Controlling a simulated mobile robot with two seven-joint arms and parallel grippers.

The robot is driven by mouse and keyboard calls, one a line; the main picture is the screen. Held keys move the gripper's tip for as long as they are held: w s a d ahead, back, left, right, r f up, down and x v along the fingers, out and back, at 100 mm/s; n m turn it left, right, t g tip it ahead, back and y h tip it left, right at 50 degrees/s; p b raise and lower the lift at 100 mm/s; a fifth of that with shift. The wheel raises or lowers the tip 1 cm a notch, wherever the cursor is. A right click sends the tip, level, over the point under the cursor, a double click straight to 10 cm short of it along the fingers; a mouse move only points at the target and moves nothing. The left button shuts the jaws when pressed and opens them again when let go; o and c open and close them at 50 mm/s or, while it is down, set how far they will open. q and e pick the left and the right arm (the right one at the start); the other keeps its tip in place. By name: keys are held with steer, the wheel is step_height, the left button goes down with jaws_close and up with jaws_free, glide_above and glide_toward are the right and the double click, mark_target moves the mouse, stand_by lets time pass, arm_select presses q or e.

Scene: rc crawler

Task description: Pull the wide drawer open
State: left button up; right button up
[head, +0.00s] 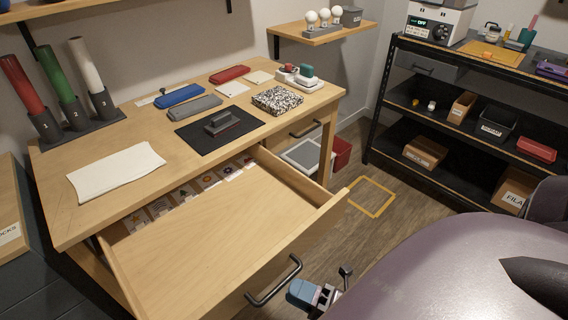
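The wide drawer (205,245) of the wooden desk is pulled well out. Its light wood floor is bare at the front, and a row of small picture cards (185,192) shows at the back, partly under the desktop. The dark bar handle (276,283) is on the drawer front. My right gripper (324,284) is just to the right of the handle, apart from it in the picture. Its fingers look spread with nothing between them. My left gripper is out of view.
The desktop (150,190) holds a white cloth (116,171), a black mat (190,138), several cases and a tube rack (75,132). A black shelf unit (400,112) stands at the right. A yellow floor outline (384,209) lies on open floor between them.

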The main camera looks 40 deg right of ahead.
steer(key=v, duration=0.7)
stand_by(0.6)
